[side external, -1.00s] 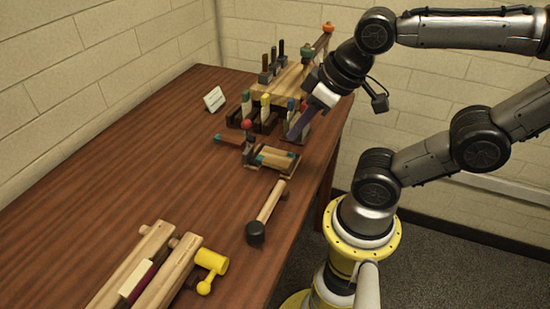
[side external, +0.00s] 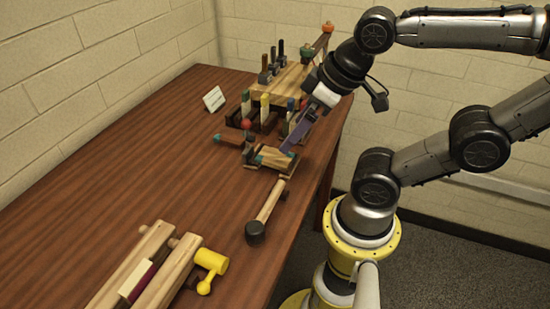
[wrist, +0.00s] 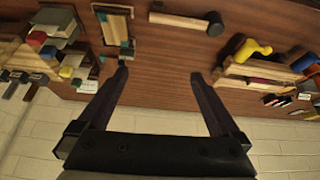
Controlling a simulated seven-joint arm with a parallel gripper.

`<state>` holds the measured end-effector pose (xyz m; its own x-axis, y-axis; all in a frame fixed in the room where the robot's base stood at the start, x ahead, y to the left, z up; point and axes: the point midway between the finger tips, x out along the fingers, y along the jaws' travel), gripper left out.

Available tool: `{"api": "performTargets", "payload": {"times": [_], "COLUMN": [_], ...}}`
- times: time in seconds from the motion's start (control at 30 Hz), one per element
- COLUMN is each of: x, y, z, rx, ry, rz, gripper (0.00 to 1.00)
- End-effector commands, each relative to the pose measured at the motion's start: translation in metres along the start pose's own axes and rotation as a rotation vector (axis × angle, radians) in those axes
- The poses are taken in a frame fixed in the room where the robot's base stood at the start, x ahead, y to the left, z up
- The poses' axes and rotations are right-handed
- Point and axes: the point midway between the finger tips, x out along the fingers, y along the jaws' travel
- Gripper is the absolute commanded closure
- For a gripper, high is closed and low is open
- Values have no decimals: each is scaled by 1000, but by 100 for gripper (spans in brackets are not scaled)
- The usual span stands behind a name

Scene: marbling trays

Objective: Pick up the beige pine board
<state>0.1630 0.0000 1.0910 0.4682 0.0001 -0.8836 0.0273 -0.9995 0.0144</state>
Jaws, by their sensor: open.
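A light-brown wooden board (side external: 275,159) with teal ends lies on a low wooden holder in the middle of the table; it looks like the beige pine board, though its colour does not settle this. In the wrist view the pale board (wrist: 114,33) is at the upper left, beyond the left fingertip. My gripper (side external: 289,147) has its fingertips close above the board's far right end in the side view; I cannot tell whether they touch. In the wrist view my gripper (wrist: 160,75) is open, with only bare table between the fingers.
A mallet (side external: 266,214) lies nearer the camera. Pale wooden beams around a maroon bar (side external: 136,280) and a yellow mallet (side external: 211,261) are at the front left. A rack of coloured upright tools (side external: 264,108) stands behind the board. The table's left middle is clear.

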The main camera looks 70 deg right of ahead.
Motion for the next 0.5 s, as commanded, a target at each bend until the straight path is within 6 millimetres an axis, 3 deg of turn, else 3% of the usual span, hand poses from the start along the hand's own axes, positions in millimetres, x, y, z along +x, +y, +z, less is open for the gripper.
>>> {"api": "performTargets", "payload": {"times": [0.13, 0.27, 0.5], "x": [-7, 1, 44], "y": [2, 17, 70], "z": [-16, -39, -70], "rx": [-109, -159, -135], "ry": [-17, -104, -321], "rz": [4, 19, 16], "gripper": [0, 0, 0]}}
